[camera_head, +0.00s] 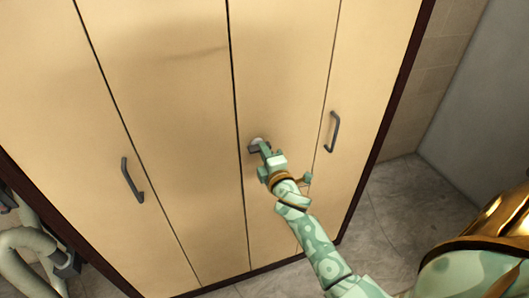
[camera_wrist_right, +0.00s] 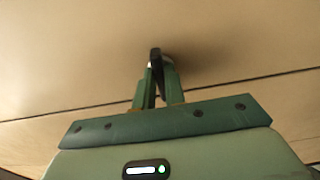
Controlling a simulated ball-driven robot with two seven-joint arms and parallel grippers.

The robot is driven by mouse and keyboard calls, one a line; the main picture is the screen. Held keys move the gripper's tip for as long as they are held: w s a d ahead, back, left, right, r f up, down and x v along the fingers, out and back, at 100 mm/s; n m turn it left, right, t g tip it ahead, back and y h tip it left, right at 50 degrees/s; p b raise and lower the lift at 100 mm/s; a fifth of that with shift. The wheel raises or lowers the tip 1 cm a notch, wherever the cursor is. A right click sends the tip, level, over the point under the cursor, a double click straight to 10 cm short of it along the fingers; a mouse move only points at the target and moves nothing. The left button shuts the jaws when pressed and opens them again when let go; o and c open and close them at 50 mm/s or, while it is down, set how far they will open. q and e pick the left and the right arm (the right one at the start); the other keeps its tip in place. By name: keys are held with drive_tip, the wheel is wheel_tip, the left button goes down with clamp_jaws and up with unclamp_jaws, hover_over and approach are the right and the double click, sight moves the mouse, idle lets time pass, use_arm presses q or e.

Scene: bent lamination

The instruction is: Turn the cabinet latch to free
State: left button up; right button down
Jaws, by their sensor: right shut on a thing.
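The cabinet (camera_head: 180,120) has tall tan doors with dark seams between them. The latch (camera_head: 256,144), a small pale round base with a dark knob, sits just right of the middle seam. My right gripper (camera_head: 264,151) is at the latch, its fingers shut on the knob. In the right wrist view, the dark latch knob (camera_wrist_right: 155,56) stands upright between the green fingertips of my right gripper (camera_wrist_right: 157,77). Its round base is partly hidden behind a finger. My left gripper is not in view.
Dark bar handles are on the doors to the left (camera_head: 132,181) and right (camera_head: 332,132). Grey tiled floor (camera_head: 415,205) is open right of the cabinet, beside a grey wall (camera_head: 485,110). A pale curved pipe-like shape shows at the lower left; I cannot tell what it is.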

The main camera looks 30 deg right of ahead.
drive_tip(key=shift+f, duration=0.1)
idle(0.4)
drive_tip(key=c, duration=1.5)
unclamp_jaws()
drive_tip(key=shift+o, duration=0.2)
